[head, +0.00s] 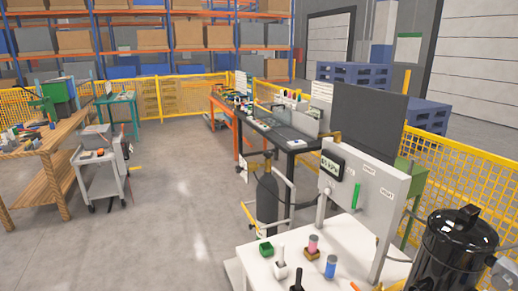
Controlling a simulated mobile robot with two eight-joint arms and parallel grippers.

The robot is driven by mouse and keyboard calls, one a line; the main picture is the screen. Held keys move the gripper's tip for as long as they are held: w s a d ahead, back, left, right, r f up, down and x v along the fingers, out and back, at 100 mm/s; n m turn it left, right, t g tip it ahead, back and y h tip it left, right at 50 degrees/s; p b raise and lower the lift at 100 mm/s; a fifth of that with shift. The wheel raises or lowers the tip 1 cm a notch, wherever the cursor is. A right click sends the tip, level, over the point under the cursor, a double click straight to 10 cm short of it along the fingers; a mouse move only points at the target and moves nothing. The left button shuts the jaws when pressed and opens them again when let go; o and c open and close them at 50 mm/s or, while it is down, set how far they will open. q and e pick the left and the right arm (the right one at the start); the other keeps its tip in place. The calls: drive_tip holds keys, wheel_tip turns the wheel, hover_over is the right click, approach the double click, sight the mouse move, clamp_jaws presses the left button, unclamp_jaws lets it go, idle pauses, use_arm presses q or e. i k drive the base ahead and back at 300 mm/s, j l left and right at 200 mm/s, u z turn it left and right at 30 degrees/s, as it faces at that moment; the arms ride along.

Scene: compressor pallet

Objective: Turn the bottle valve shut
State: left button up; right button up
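A dark grey gas bottle (267,203) stands upright on the floor right of the middle, beside the front bench. Its valve (267,155) sits at the narrow top of the bottle. The valve is small in this view, and I cannot tell whether it is open or shut. The front bench hides the bottle's lower end. Neither of my grippers is in view, and nothing is seen touching the valve.
A white bench (345,240) holds small coloured parts and a grey panel (372,190) with a display (332,166) and green handle (356,195). A black tank (452,255) stands at right. A grey cart (103,170) and wooden workbench (50,155) stand left. Floor between is clear.

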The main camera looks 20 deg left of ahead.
sight(268, 153)
drive_tip(key=i+j, duration=0.15)
drive_tip(key=j, duration=0.2)
drive_tip(key=i+j, duration=0.2)
drive_tip(key=j, duration=0.15)
drive_tip(key=i+j, duration=0.15)
drive_tip(key=j, duration=0.2)
drive_tip(key=i+j, duration=0.15)
drive_tip(key=j, duration=0.2)
drive_tip(key=i+j, duration=0.2)
drive_tip(key=j, duration=0.15)
drive_tip(key=i+j, duration=0.15)
drive_tip(key=j, duration=0.2)
drive_tip(key=l+z, duration=0.05)
